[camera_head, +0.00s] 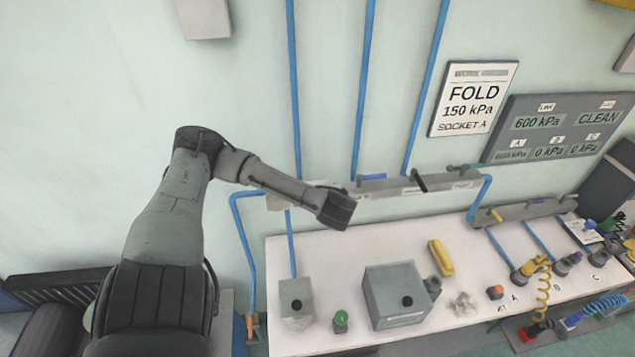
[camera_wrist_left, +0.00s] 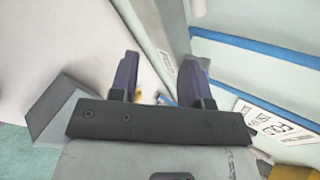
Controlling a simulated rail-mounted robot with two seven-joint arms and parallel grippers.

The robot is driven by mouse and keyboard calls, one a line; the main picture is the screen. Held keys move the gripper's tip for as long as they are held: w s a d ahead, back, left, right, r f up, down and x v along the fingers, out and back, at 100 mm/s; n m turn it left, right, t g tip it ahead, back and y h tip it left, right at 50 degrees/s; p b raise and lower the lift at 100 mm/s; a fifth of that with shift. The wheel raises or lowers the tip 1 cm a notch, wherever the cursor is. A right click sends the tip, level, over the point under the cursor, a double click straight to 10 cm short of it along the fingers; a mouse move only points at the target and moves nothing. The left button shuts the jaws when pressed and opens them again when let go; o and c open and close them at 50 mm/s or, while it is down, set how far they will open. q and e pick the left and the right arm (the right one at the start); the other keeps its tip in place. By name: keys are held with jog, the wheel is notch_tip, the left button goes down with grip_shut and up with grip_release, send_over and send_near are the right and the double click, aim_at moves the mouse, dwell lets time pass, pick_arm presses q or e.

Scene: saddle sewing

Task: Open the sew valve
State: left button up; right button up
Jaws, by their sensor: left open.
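A grey valve manifold (camera_head: 395,187) runs along the wall above the bench, with a blue handle (camera_head: 372,177), a black handle (camera_head: 418,181) and a teal handle (camera_head: 470,167). Its small labels are too blurred to show which valve is the sew valve. My left arm reaches in from the left, and its wrist end is just in front of the manifold's left end. The fingers are hidden in the head view. In the left wrist view my left gripper (camera_wrist_left: 158,62) is open, its two dark fingers apart with nothing held between them. My right gripper is out of view.
A lower manifold (camera_head: 525,210) with a yellow handle (camera_head: 495,214) sits to the right. The white bench (camera_head: 450,336) carries a grey box (camera_head: 397,296), a green button (camera_head: 341,317) and a yellow block (camera_head: 440,257). Blue pipes (camera_head: 362,90) climb the wall beside a FOLD sign (camera_head: 473,99).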

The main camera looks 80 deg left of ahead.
pick_arm(q)
jog(key=w+a+r+n+g, duration=0.2)
jog(key=a+r+g, duration=0.1)
jog(key=a+r, duration=0.3)
jog(key=w+a+r+n+g, duration=0.2)
jog(key=w+a+r, duration=0.1)
jog(key=r, duration=0.6)
jog(key=s+f+n+h, duration=0.1)
jog(key=s+f+h, duration=0.1)
jog(key=f, duration=0.2)
jog(key=s+f+n+g+h+p, duration=0.1)
jog(key=s+f+h, duration=0.1)
jog(key=f, duration=0.2)
jog(key=s+f+n+g+h, duration=0.1)
jog(key=s+f+h, duration=0.2)
jog(key=f, duration=0.1)
jog(key=shift+d+f+p, duration=0.2)
jog(key=shift+f+p, duration=0.05)
jog(key=shift+p, duration=0.1)
jog(key=shift+x, duration=0.95)
jog(key=shift+c, duration=0.3)
grip_shut()
